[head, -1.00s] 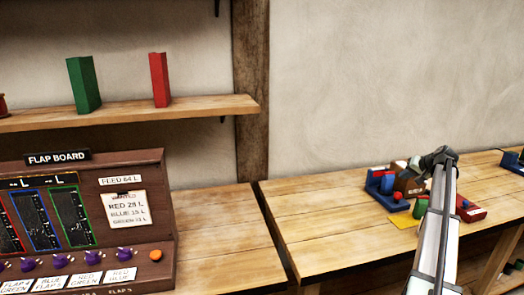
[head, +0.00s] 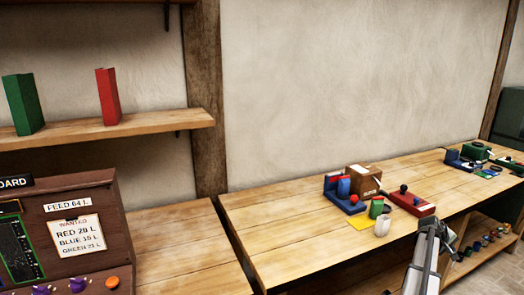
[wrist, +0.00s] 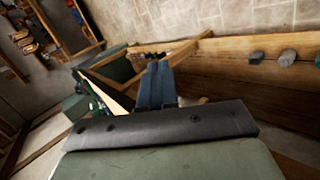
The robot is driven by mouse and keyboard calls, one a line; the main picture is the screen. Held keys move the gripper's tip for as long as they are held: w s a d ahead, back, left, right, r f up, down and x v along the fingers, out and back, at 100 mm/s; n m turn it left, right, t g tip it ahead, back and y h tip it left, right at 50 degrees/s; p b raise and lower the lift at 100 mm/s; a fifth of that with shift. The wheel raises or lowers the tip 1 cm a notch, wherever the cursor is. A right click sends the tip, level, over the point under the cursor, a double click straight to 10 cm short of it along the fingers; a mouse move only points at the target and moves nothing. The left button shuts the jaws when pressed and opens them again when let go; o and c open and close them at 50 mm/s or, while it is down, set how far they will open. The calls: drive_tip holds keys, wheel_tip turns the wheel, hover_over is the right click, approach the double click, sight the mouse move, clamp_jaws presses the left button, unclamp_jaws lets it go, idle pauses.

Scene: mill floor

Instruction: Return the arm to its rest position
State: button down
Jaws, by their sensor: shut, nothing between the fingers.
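My arm (head: 428,258) shows at the lower right of the head view, in front of the workbench's front edge. In the wrist view my gripper (wrist: 158,72) points out over the floor and the lower woodwork, its dark fingers together with nothing between them. The fingertips cannot be made out in the head view. No object touches the gripper in the wrist view.
The workbench (head: 290,238) holds a blue block stand (head: 346,203), a brown box (head: 364,178), a red base with a dark knob (head: 412,205), a white cup (head: 382,226) and a yellow sheet (head: 361,223). The flap board (head: 100,215) stands at left. A lower shelf (head: 470,262) holds several small items.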

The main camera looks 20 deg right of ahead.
drive_tip(key=s+a+f+n+g, duration=0.2)
drive_tip(key=s+a+f, duration=0.2)
drive_tip(key=f, duration=0.2)
drive_tip(key=w+a+f+n+t+y, duration=0.1)
drive_tip(key=w+a+f, duration=0.4)
drive_tip(key=a+f, duration=0.5)
drive_tip(key=w+a+f+t+y, duration=0.1)
drive_tip(key=w+a+f, duration=0.45)
drive_tip(key=a, duration=0.75)
drive_tip(key=a+f+y, duration=0.1)
drive_tip(key=a+f, duration=0.5)
drive_tip(key=a, duration=0.3)
drive_tip(key=a+f+y, duration=0.2)
drive_tip(key=a+f, duration=0.3)
drive_tip(key=a, duration=0.4)
drive_tip(key=s+a+f+g+y, duration=0.1)
drive_tip(key=s+a+f, duration=0.25)
drive_tip(key=a, duration=0.65)
drive_tip(key=s+a+f+g+y, duration=0.1)
drive_tip(key=s+a+f, duration=0.3)
drive_tip(key=a, duration=0.6)
drive_tip(key=s+a+f+g+y, duration=0.1)
drive_tip(key=s+a+g+y, duration=0.1)
drive_tip(key=s+a, duration=1.4)
drive_tip(key=shift+s+g, duration=0.3)
drive_tip(key=shift+g, duration=0.2)
